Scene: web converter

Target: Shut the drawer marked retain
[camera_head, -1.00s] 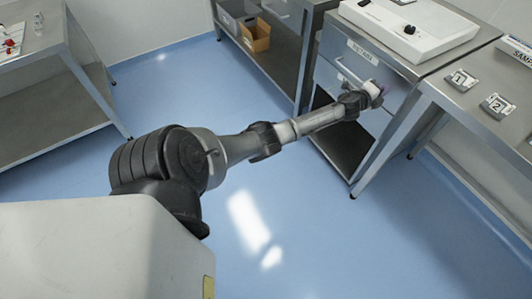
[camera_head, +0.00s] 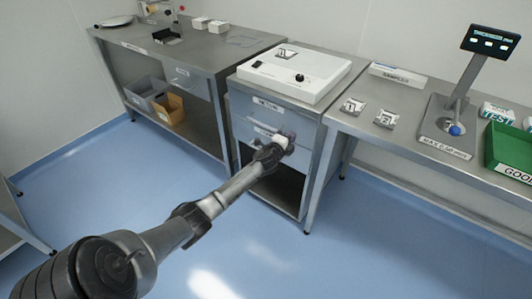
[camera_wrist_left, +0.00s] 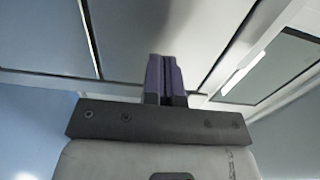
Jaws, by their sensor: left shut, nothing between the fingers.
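The drawer unit stands under a white device, and a label that seems to read retain (camera_head: 268,103) is on its upper front. A lower drawer front (camera_head: 292,155) is below it, partly hidden by my arm. My left gripper (camera_head: 290,136) is at the drawer fronts, with its fingers shut and empty. In the left wrist view the purple fingers (camera_wrist_left: 166,72) are together, close to a grey panel (camera_wrist_left: 150,28). I cannot tell whether they touch it, or how far the retain drawer stands out. My right gripper is not in view.
The white device (camera_head: 290,72) is on top of the unit. An open shelf space (camera_head: 270,182) is below the drawers. A bench with bins (camera_head: 168,108) is on the left. A bench with numbered pads (camera_head: 352,106), a scale (camera_head: 447,125) and a green tray (camera_head: 508,150) is on the right.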

